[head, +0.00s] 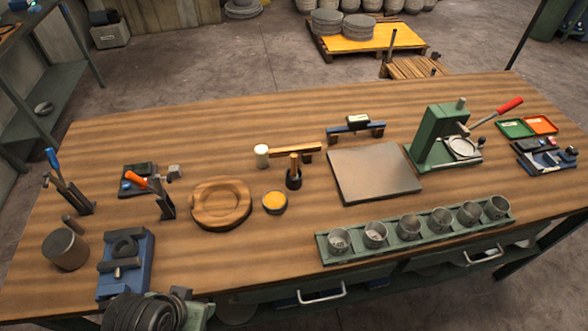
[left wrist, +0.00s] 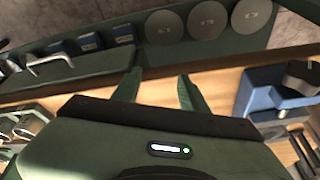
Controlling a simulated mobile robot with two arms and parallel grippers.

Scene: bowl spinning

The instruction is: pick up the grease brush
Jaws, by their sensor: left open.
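The grease brush (head: 294,160) stands near the middle of the table in the head view, its wooden handle upright in a small dark holder (head: 294,181). A round pot of yellow grease (head: 274,202) sits just in front of it. My left gripper (left wrist: 158,90) shows in the left wrist view with its two green fingers apart and nothing between them. It is by the table's front edge, well away from the brush. Dark and green parts low at the left of the head view look like my left arm; its fingers are not clear there. My right gripper is not in view.
A round wooden board (head: 221,204) lies left of the pot. A mallet (head: 290,150) lies behind the brush, and a grey plate (head: 374,173) is to its right. A green tray (head: 330,257) of several metal cups lines the front edge. A blue block (head: 112,285) stands front left.

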